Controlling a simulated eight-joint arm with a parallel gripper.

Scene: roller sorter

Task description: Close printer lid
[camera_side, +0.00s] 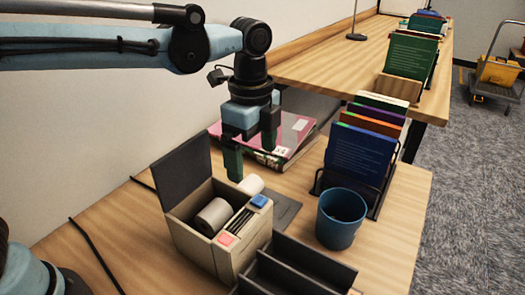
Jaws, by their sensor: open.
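The printer (196,247) is a beige box on the near desk, left of centre. Its dark grey lid (182,168) stands open, tilted up at the back left. Inside the open bay lies a grey-white roll (212,216). Pink and blue squares sit on the printer's right part. My gripper (251,164) points down above and behind the printer, to the right of the lid. Its dark green fingers are apart with nothing between them. I see no contact with the lid.
A white roll (251,184) lies behind the printer, below the gripper. A pink binder (297,127) lies farther back. A blue cup (340,219), a rack of coloured folders (364,152) and a dark divided tray (300,264) stand to the right. A cable runs at left.

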